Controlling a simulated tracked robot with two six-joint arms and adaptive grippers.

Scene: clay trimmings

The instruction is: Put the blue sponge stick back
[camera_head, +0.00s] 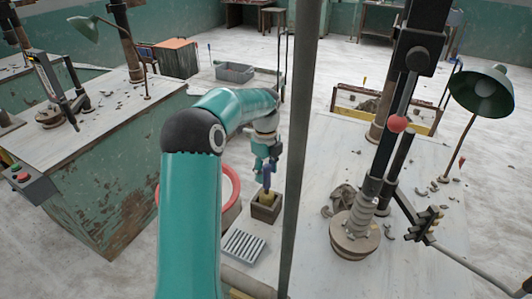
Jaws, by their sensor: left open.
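The blue sponge stick (267,177) stands upright, its blue handle up and a yellowish part low down at the small brown box (264,213). Its lower end is hidden by the box. My left gripper (264,172) is open, pointing down at the top of the blue handle. It overlaps the handle in the picture; I cannot tell whether the fingers touch it. My right gripper is out of view.
A ribbed grey tray (243,247) lies in front of the box, and a red-rimmed round container (236,185) stands to its left. A thin vertical post (299,150) rises just right. Further right, a clay-littered table (325,150) carries a lamp (482,92).

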